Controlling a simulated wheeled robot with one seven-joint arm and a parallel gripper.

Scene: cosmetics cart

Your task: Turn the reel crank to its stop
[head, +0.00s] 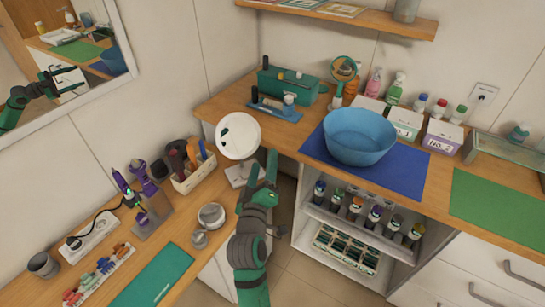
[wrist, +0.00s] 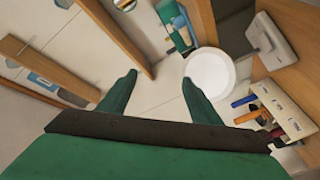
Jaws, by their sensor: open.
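I cannot pick out a reel crank for certain in either view. A white round disc (head: 238,136) on a pale stand is at the right end of the left counter, with a small dark mark on its face. It also shows in the wrist view (wrist: 210,74), just past the right fingertip. My gripper (head: 262,166) is open and empty, in front of the gap between the counters and just right of the disc. In the wrist view my gripper (wrist: 160,77) has nothing between its fingers. I cannot tell whether a finger touches the disc.
A blue basin (head: 359,136) stands on a blue mat on the right counter. A green box (head: 290,86) is behind.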

